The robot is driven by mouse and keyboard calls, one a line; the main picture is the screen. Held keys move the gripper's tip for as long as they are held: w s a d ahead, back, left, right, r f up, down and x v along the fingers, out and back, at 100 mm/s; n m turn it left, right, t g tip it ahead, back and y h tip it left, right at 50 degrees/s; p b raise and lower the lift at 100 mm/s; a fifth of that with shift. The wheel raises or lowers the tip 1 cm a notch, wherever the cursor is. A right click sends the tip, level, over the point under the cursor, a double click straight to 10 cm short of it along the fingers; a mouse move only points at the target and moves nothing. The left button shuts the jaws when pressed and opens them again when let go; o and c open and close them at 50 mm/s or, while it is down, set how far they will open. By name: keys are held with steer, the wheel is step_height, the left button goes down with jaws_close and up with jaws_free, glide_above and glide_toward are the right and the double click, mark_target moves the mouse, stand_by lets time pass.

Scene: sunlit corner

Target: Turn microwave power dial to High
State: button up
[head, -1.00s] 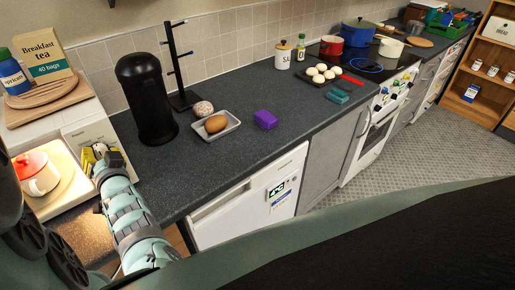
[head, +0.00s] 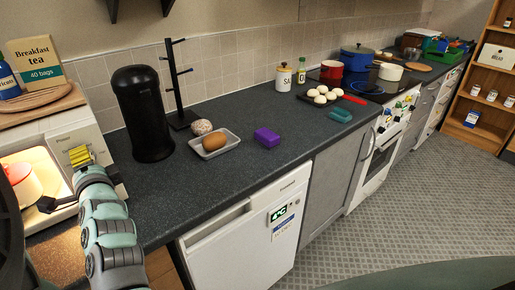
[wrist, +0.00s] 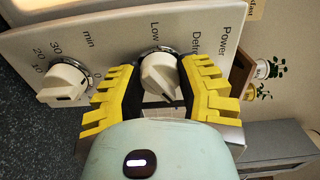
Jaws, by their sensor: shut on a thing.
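A High mark is not visible; the fingers cover part of the panel. The exact dial setting is hard to tell.
A second white dial (wrist: 62,84), marked min, sits beside the power dial. A black canister (head: 143,113), a mug stand (head: 178,85) and a tray (head: 214,150) with an egg-like item stand on the counter to the right. A wooden board and a tea box (head: 36,62) rest on the microwave.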

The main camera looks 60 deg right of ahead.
steer(key=m, duration=0.3)
steer(key=shift+d+f+m+b, duration=0.1)
steer(key=shift+m+b, duration=0.2)
steer(key=shift+b, duration=0.05)
steer(key=shift+m, duration=1.4)
jaws_close()
steer(key=o, duration=1.2)
jaws_free()
steer(key=v, duration=1.2)
steer(key=shift+r, duration=0.2)
